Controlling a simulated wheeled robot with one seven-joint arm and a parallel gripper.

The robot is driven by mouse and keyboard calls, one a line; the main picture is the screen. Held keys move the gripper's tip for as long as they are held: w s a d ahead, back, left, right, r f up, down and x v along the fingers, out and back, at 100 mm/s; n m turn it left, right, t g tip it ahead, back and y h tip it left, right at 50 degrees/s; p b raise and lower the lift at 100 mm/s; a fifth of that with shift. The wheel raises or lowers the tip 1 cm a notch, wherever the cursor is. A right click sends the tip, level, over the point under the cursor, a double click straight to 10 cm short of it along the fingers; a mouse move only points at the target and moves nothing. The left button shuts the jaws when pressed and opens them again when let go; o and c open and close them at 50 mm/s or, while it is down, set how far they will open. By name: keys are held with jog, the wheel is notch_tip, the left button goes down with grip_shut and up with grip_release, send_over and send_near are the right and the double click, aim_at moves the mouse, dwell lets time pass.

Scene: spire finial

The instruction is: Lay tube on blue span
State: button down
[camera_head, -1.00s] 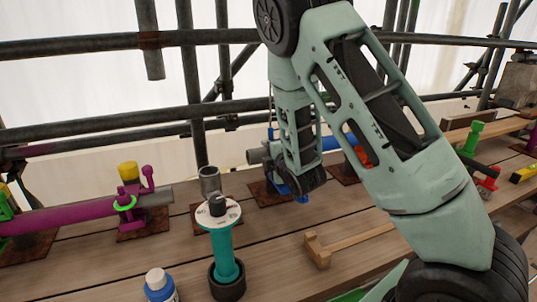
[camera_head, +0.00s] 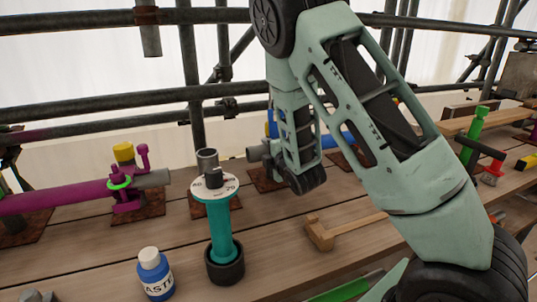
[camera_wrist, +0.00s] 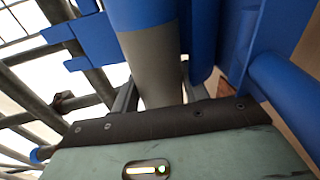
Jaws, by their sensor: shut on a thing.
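My gripper (camera_wrist: 156,95) is shut on a tube (camera_wrist: 152,62) in the wrist view. The tube is grey near the jaws and blue farther out. Blue brackets (camera_wrist: 92,38) of the span show beside it on the left, with more blue parts (camera_wrist: 290,90) on the right. I cannot tell whether the tube touches them. In the head view my arm hides the gripper and most of the blue span. A grey pipe end (camera_head: 257,153) shows left of the arm and a blue length (camera_head: 330,141) shows right of its forearm.
A teal spool post (camera_head: 220,228) and a blue bottle (camera_head: 155,272) stand at the front. A magenta span (camera_head: 60,198) lies on the left. A wooden piece (camera_head: 340,232) lies on the planks. Scaffold rails (camera_head: 110,98) run behind.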

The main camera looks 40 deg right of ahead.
jog(key=shift+s+a+f, duration=0.1)
jog(key=shift+s+f, duration=0.05)
jog(key=shift+f, duration=0.35)
jog(key=shift+s+a+f, duration=0.1)
jog(key=shift+f, duration=0.4)
jog(key=shift+w+d+f, duration=0.1)
jog(key=shift+w+f, duration=0.05)
jog(key=shift+c, duration=0.7)
grip_release()
jog(key=shift+w+r, duration=0.15)
jog(key=shift+r, duration=0.1)
jog(key=shift+o, duration=0.4)
jog(key=shift+d+r, duration=0.1)
jog(key=shift+r, duration=0.05)
jog(key=shift+f+b, duration=0.2)
jog(key=shift+b, duration=0.2)
jog(key=shift+f+b, duration=0.35)
jog(key=shift+p+v, duration=1.65)
jog(key=shift+v, duration=1.1)
